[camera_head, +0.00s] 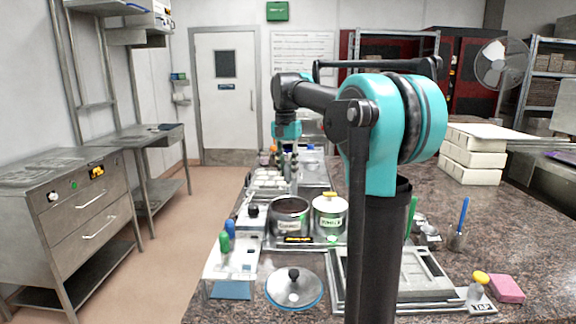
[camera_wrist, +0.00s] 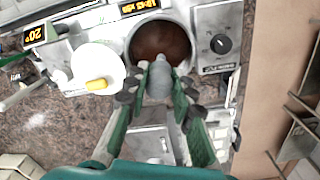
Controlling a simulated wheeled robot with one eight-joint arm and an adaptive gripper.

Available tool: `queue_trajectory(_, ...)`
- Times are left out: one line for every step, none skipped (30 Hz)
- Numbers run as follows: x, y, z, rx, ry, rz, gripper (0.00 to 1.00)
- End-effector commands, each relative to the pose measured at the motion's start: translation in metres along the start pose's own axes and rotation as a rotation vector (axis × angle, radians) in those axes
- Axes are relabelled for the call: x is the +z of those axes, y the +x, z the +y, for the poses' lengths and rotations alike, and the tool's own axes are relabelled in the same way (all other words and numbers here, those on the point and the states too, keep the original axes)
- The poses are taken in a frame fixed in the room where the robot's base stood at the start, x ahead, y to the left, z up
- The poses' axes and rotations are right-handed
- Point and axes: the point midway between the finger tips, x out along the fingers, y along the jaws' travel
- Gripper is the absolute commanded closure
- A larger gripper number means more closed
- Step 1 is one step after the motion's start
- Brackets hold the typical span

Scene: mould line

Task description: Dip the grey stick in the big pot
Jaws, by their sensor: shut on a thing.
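My gripper (camera_wrist: 158,92) is shut on the grey stick (camera_wrist: 158,78), whose rounded grey end shows between the fingertips in the wrist view. In the head view my gripper (camera_head: 292,168) hangs pointing down, behind the pots; the stick is too small to make out there. The big pot (camera_head: 290,205) is an open steel pot with a label, in the middle of the head view. In the wrist view the big pot (camera_wrist: 132,45) holds brown liquid, and the stick's end overlaps its near rim. I cannot tell the stick's height over it.
A pale pot with a lid (camera_head: 330,203) stands right beside the big pot. A round lid with a black knob (camera_head: 294,290) lies in front. A white rack with green and blue handles (camera_head: 232,262) stands left. A grey frame (camera_head: 430,290) and pink sponge (camera_head: 507,289) are right.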

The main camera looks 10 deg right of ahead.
Motion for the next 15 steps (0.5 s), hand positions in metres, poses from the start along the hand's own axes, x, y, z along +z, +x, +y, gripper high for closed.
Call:
queue_trajectory(0.0, 0.001, 0.0, 0.0, -0.002, 0.0, 1.0)
queue_trajectory(-0.001, 0.002, -0.001, 0.0, -0.002, 0.0, 1.0)
queue_trajectory(-0.001, 0.003, -0.001, 0.0, -0.003, 0.0, 1.0)
queue_trajectory(-0.001, 0.004, -0.001, 0.0, -0.003, 0.0, 1.0)
queue_trajectory(-0.001, 0.004, -0.001, 0.0, -0.003, 0.0, 1.0)
queue_trajectory(-0.001, 0.006, -0.001, 0.0, -0.003, 0.0, 1.0)
queue_trajectory(-0.001, 0.007, -0.001, 0.0, -0.003, 0.0, 1.0)
queue_trajectory(-0.001, 0.009, -0.001, 0.0, -0.003, 0.0, 1.0)
queue_trajectory(-0.001, 0.011, -0.001, 0.0, -0.003, 0.0, 1.0)
queue_trajectory(-0.001, 0.013, -0.001, 0.0, -0.003, 0.0, 1.0)
queue_trajectory(-0.001, 0.014, -0.001, 0.0, -0.003, 0.0, 1.0)
queue_trajectory(-0.001, 0.017, -0.001, 0.0, -0.003, 0.0, 1.0)
queue_trajectory(-0.001, 0.019, -0.001, 0.0, -0.003, 0.0, 1.0)
queue_trajectory(-0.001, 0.021, -0.001, 0.0, -0.003, 0.0, 1.0)
queue_trajectory(-0.001, 0.023, -0.002, 0.0, -0.003, 0.0, 1.0)
